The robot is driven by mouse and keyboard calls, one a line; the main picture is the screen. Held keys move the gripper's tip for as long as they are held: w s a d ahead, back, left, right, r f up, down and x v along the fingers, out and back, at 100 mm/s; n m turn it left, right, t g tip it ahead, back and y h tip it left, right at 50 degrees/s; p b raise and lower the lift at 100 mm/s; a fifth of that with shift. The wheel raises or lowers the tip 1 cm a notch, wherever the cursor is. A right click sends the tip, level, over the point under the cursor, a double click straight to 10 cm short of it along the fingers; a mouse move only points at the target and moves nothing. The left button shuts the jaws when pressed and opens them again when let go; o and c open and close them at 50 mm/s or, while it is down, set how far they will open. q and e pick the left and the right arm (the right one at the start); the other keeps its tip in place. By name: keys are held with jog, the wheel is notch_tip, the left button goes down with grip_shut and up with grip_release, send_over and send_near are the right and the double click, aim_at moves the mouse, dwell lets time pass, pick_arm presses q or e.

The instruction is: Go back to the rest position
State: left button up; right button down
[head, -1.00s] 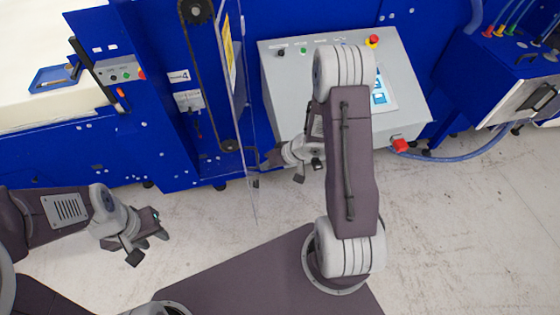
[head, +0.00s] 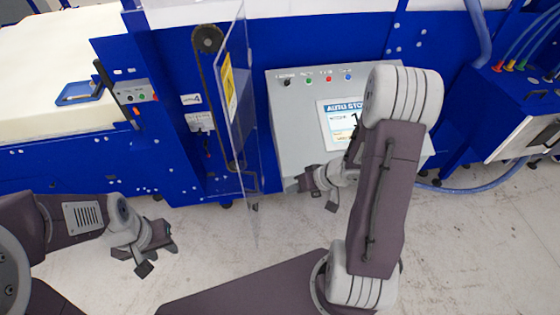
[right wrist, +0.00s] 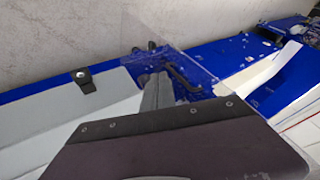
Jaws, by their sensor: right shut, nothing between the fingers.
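My right gripper (head: 293,184) is shut and empty in the head view. It is in front of the lower left part of the grey control console (head: 296,120); I cannot tell whether it touches it. My right arm covers the console's right side and part of its screen (head: 335,117), which reads "AUTO STOP". My left gripper (head: 166,239) hangs over bare floor at the lower left, holding nothing visible. Its fingers are too small to judge. In the right wrist view my right gripper's fingers (right wrist: 155,95) show beyond a dark part of my arm.
A clear guard panel (head: 240,110) stands left of the console, close to my right gripper. The blue machine (head: 90,165) with a cream foam block (head: 45,70) fills the left. A blue unit (head: 510,95) with hoses stands right. Pale floor (head: 480,240) is free at lower right.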

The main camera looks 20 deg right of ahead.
jog(key=w+a+f+t+h+b, duration=0.25)
jog(key=w+a+b, duration=0.3)
jog(key=b, duration=0.65)
jog(key=s+f+g+h, duration=0.1)
jog(key=s+g, duration=0.1)
jog(key=s, duration=0.2)
jog(key=s+d+f+g, duration=0.1)
jog(key=s+f+g, duration=0.1)
jog(key=s, duration=0.3)
jog(key=s+d+f+g+h+b, duration=0.1)
jog(key=s+f+g, duration=0.1)
jog(key=s, duration=0.2)
jog(key=shift+s+g+h, duration=0.35)
jog(key=shift+s, duration=0.05)
